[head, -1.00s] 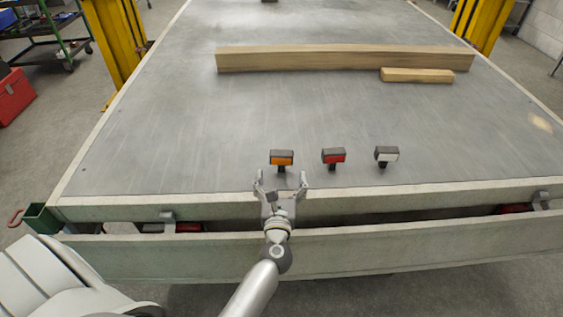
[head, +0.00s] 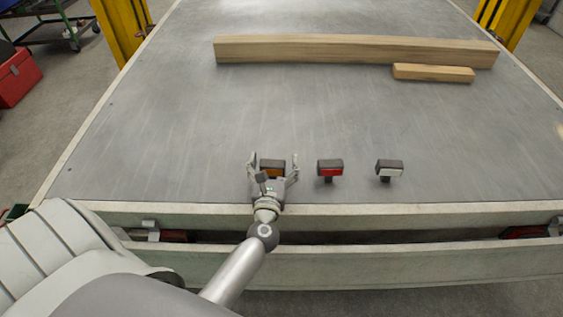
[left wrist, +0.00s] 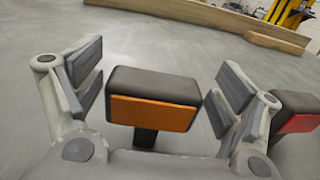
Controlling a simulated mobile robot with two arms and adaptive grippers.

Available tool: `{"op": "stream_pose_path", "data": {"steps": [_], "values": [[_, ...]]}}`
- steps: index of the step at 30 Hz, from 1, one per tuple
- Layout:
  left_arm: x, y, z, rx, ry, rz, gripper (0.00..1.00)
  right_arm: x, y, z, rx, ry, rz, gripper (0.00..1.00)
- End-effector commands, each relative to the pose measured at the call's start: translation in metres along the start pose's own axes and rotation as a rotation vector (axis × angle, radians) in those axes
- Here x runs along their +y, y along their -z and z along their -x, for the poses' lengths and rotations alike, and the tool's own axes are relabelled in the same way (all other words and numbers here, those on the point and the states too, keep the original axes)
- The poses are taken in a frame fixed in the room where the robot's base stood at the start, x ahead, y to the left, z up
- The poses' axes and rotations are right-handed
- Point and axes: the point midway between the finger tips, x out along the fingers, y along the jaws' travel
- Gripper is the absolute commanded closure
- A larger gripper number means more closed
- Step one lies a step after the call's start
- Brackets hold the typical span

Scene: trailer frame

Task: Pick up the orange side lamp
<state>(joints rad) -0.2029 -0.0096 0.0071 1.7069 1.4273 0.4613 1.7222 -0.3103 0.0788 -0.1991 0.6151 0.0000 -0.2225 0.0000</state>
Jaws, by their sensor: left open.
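The orange side lamp (head: 271,169) has a dark housing with an orange face and stands on the grey trailer deck near its front edge. In the left wrist view the lamp (left wrist: 153,98) sits between the two open fingers, with a gap on each side, on a short dark stem. My left gripper (head: 272,165) is open around the lamp and hides its lower part in the head view. The fingers (left wrist: 155,92) show no clear contact with it. My right gripper is not in view.
A red lamp (head: 330,168) and a white lamp (head: 389,168) stand in a row to the right. The red lamp (left wrist: 297,115) is close beyond the right finger. A long wooden beam (head: 350,51) and a short block (head: 433,73) lie farther back. The deck between is clear.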

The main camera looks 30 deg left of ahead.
Motion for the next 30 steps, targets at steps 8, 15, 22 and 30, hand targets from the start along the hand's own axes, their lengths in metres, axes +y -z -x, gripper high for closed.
{"op": "stream_pose_path", "data": {"steps": [8, 15, 22, 30], "values": [[0.001, 0.0, 0.0, 0.001, 0.0, 0.0, 0.2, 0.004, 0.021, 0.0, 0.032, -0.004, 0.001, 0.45], [0.001, 0.0, 0.0, 0.0, 0.0, 0.0, 0.51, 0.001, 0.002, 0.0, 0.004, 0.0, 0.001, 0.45], [0.001, 0.0, 0.0, -0.001, 0.0, 0.0, 0.65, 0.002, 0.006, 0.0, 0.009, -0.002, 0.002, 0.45], [0.001, -0.023, 0.0, -0.002, -0.001, 0.004, 0.65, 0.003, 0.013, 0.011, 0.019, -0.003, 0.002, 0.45]]}}
